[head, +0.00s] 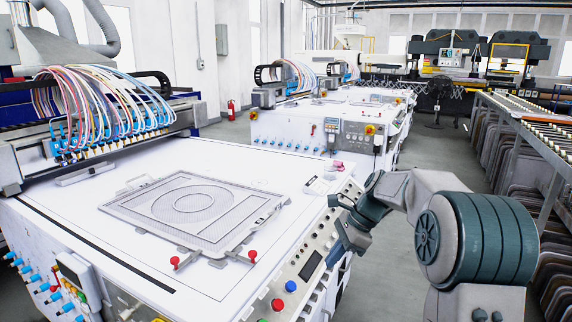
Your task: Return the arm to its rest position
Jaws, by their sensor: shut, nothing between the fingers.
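My arm (470,240) rises at the lower right of the head view and bends over toward the front edge of the white machine. My gripper (338,200) is at its end, beside the machine's right edge near the control panel. It is small in the picture and partly blends with the wrist. It looks shut, and I see nothing held in it.
The white machine (130,215) carries a flat grey perforated frame (200,205) and two red knobs. Its control panel (300,275) has coloured buttons. A nozzle gantry (110,130) with coloured hoses stands at the left. A rack (530,130) lines the right; grey aisle floor lies between.

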